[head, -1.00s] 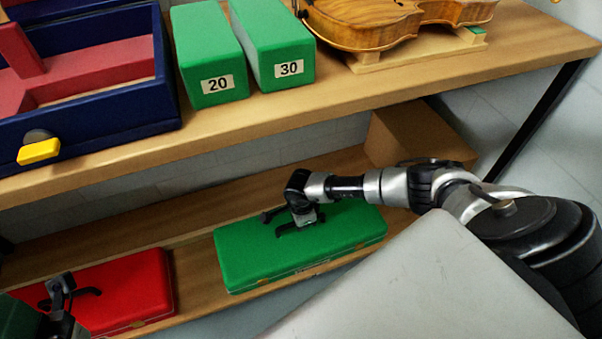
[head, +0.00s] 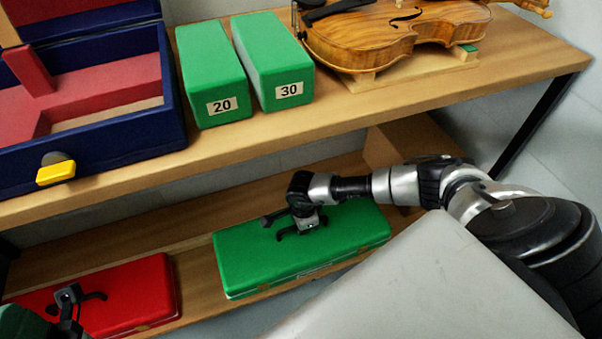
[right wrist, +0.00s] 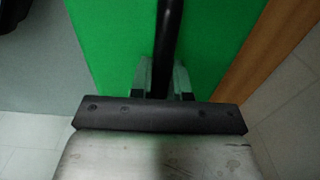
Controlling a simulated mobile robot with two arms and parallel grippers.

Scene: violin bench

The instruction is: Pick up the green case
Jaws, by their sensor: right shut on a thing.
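The green case (head: 345,237) is a flat box with a black handle on top, at the lower shelf in the head view. Its front edge covers the shelf's front edge, and I cannot tell whether it is clear of the board. My right gripper (head: 308,221) is shut on the case's dark handle. The right wrist view shows the fingers (right wrist: 160,80) around the dark handle bar, with the green case (right wrist: 110,35) beyond.
The upper bench board (head: 330,108) overhangs behind the green case. On it stand a blue box (head: 110,130), green blocks marked 20 (head: 210,65) and 30 (head: 272,55), and a violin (head: 370,40). A wooden panel (head: 385,155) stands right behind the case. The red case is to the left, with a gap.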

